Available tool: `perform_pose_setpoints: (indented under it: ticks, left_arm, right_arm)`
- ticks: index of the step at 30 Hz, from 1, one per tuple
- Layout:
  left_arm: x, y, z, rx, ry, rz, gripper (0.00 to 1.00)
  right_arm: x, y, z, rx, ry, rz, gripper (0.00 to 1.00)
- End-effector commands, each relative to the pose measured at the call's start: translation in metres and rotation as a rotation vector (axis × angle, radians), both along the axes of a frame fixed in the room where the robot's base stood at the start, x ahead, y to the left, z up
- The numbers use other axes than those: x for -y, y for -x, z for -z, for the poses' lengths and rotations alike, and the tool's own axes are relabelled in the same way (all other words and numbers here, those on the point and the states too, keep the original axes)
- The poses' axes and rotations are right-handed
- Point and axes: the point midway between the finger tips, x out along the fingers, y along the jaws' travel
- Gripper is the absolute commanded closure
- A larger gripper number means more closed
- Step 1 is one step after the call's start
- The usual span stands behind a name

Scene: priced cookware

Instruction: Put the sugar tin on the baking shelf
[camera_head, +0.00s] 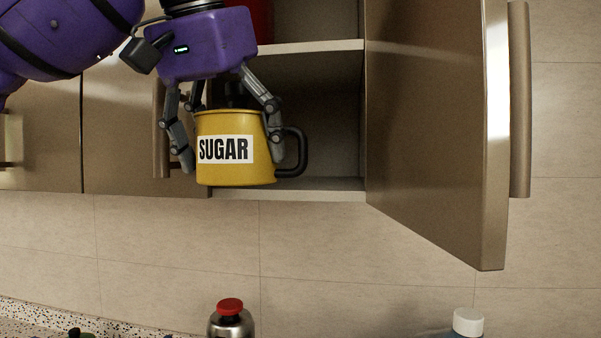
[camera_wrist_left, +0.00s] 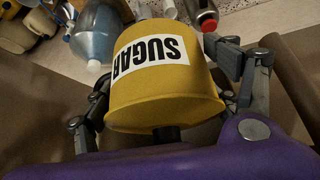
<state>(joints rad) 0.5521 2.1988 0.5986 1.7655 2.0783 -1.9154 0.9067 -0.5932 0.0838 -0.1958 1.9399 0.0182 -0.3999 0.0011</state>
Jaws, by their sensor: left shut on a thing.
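The sugar tin (camera_head: 235,172) is a yellow mug-like tin with a white SUGAR label and a black handle at its right. My left gripper (camera_head: 226,135) is shut on it from above and holds it upright in front of the open cupboard, level with the lower shelf (camera_head: 318,190). The tin overlaps the shelf's front edge in the head view, and I cannot tell whether it touches the shelf. The tin also fills the middle of the left wrist view (camera_wrist_left: 165,95). No shelf label is visible, so I cannot tell which one is the baking shelf. My right gripper is out of view.
The cupboard door (camera_head: 435,130) stands open to the right. An upper shelf (camera_head: 320,46) holds a red object (camera_head: 263,20). The lower shelf is clear right of the tin. Below are a red-capped metal bottle (camera_head: 231,318) and a white-capped bottle (camera_head: 467,322).

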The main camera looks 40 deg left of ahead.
Motion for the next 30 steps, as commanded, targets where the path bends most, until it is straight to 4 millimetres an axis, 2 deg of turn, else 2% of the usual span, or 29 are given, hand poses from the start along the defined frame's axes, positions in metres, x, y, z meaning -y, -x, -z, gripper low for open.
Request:
perform_pose_setpoints:
  ticks: [9,13,17,23,30]
  left_arm:
    - [-0.027,-0.075,0.004,-0.007,0.001,-0.007,0.61]
    - [-0.036,-0.101,0.003,-0.005,-0.001,-0.006,0.61]
    - [-0.041,-0.117,0.001,-0.001,0.0,-0.003,0.61]
    - [-0.046,-0.127,0.001,-0.001,0.0,-0.002,0.61]
    - [-0.055,-0.154,0.001,0.0,0.0,-0.004,0.61]
  right_arm:
    - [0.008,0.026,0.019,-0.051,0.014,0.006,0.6]
    - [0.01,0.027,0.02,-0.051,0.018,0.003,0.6]
    - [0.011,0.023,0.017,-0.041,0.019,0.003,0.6]
    - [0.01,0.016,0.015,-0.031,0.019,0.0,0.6]
    - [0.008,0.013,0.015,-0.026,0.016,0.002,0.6]
